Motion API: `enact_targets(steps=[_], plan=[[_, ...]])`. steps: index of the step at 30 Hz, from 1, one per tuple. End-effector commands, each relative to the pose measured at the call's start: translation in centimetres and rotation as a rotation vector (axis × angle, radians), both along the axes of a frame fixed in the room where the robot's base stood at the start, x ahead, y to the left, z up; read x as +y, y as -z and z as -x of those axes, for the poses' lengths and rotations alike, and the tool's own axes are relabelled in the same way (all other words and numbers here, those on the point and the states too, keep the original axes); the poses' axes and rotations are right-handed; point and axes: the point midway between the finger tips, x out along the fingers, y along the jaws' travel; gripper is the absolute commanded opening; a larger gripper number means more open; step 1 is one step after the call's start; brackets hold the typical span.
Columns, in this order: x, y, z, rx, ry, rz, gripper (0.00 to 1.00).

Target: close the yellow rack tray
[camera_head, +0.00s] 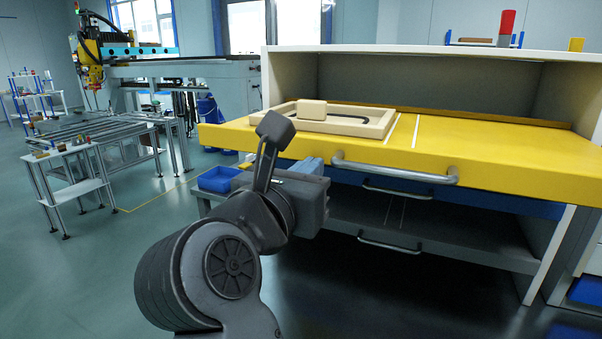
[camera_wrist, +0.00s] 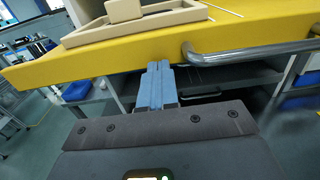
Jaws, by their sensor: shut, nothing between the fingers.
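The yellow rack tray (camera_head: 470,151) is pulled out of the white rack and juts toward me. A silver bar handle (camera_head: 394,168) runs along its front face. In the wrist view the yellow tray (camera_wrist: 150,54) crosses the top, with its handle (camera_wrist: 240,52) at the right. My gripper (camera_head: 314,168) is shut and empty, with blue-grey fingers. It is just below the tray's front edge, left of the handle. In the wrist view the fingers (camera_wrist: 157,84) point at the tray's underside. I cannot tell whether they touch it.
A beige wooden frame with a block (camera_head: 340,126) lies on the tray's left part. Below are a blue tray (camera_head: 500,201) and a grey tray (camera_head: 440,252), each with a handle. A blue bin (camera_head: 218,179) is at the left. Open floor lies left of the rack.

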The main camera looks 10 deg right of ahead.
Motion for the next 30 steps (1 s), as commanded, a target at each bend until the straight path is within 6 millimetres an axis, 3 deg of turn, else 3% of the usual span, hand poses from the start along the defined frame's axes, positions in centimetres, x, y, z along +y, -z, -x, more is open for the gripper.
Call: enact_targets(steps=[11,17,23,30], plan=[[-0.1,0.0,-0.1,0.001,0.001,-0.001,0.0],[-1.2,0.0,-1.5,0.002,0.003,-0.001,0.0],[-3.6,-0.1,-4.7,0.002,0.006,-0.001,0.0],[-7.5,-0.1,-10.0,0.002,0.006,-0.002,0.0]])
